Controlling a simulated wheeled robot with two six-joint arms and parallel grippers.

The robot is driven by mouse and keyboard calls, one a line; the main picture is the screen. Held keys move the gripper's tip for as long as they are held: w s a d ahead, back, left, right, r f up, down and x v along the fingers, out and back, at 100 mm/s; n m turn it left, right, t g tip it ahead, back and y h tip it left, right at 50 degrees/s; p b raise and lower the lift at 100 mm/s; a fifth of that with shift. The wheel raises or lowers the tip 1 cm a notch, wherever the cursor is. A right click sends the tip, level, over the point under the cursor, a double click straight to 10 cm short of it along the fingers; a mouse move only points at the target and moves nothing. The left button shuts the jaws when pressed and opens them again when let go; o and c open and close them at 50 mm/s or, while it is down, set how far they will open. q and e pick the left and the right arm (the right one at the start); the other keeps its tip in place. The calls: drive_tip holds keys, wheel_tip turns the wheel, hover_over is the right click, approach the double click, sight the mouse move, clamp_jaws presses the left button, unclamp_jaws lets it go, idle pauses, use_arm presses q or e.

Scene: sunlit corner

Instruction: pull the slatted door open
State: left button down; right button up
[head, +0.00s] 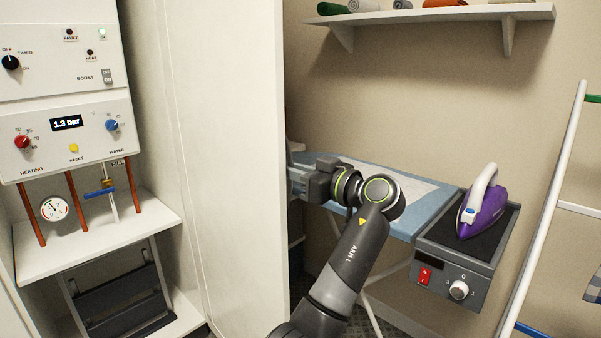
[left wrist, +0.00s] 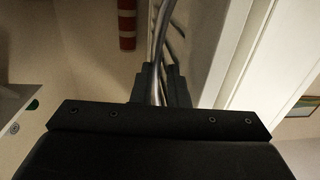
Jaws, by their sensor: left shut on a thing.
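The door (head: 235,150) is a tall pale panel standing ajar beside the boiler cupboard in the head view; I cannot make out slats on the face seen there. My left gripper (head: 297,178) is at the door's right edge, its fingertips partly hidden behind that edge. In the left wrist view my left gripper (left wrist: 159,88) is shut on a shiny metal bar handle (left wrist: 162,40), which runs between its fingers. The handle is hidden in the head view. The door's pale frame (left wrist: 235,55) shows right of the handle. My right gripper is not in view.
A boiler (head: 65,130) with pipes hangs in the cupboard at left. Right of my arm are an ironing board (head: 425,188), a purple iron (head: 482,212) on a grey control box (head: 440,262), and a white ladder-like rack (head: 545,205). A shelf (head: 425,15) holds rolled cloths above.

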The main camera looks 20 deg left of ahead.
use_arm(q)
drive_tip(key=shift+a+r, duration=0.2)
